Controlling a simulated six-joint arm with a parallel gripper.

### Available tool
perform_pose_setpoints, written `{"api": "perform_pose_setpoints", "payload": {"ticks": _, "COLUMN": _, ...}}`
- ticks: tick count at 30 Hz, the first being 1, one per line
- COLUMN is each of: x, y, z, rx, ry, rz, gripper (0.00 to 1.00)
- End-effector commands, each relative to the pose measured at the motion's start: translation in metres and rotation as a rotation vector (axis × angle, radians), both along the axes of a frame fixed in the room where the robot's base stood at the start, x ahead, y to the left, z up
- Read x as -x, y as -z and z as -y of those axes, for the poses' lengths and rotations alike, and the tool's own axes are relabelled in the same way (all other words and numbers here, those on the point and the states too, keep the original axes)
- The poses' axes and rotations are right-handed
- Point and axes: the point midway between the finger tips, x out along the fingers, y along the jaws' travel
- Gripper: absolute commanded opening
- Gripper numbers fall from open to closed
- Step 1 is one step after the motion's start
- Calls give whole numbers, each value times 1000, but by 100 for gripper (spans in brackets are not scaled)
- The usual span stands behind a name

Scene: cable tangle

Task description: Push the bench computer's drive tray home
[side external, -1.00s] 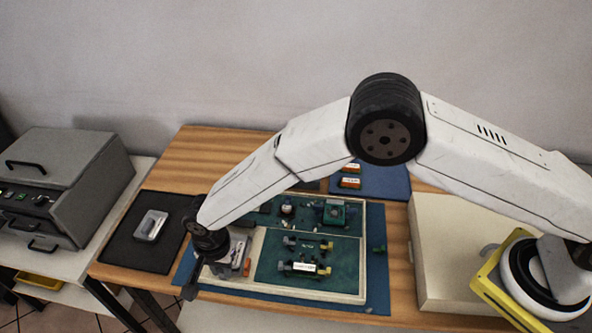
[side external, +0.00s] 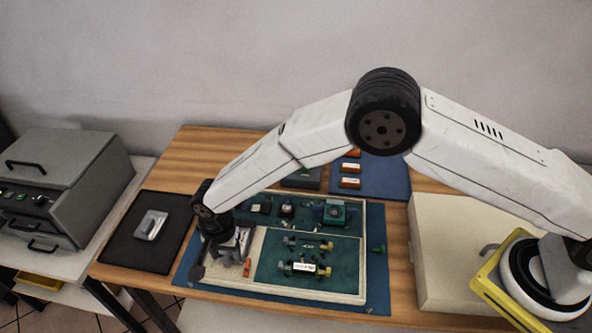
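The bench computer is an open, pale-rimmed case (side external: 345,297) with green boards inside, lying on a blue mat. A grey block with an orange strip, which looks like the drive tray (side external: 243,243), sits in the case's left bay, partly hidden by my gripper. My gripper (side external: 205,268) points down at the left end of the case, beside the grey block. I cannot tell whether it touches the block. Its fingers are small and dark here, and their gap does not show.
A black mat with a small silver part (side external: 151,225) lies to the left. Orange-and-white pieces (side external: 350,182) lie on a blue pad behind the case. A beige box (side external: 437,250) stands to the right, and a grey machine (side external: 60,180) stands on another table at far left.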

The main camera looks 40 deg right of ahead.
Motion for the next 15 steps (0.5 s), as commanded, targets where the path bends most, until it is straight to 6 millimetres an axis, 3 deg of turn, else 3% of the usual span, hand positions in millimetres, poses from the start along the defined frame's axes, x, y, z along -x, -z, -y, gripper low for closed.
{"api": "perform_pose_setpoints", "payload": {"ticks": 9, "x": 2, "y": -1, "z": -1, "rx": 1, "ry": -1, "rz": -4, "gripper": 59}}
{"api": "perform_pose_setpoints", "payload": {"ticks": 15, "x": 1, "y": -14, "z": -1, "rx": -1, "ry": -1, "rz": -2, "gripper": 59}}
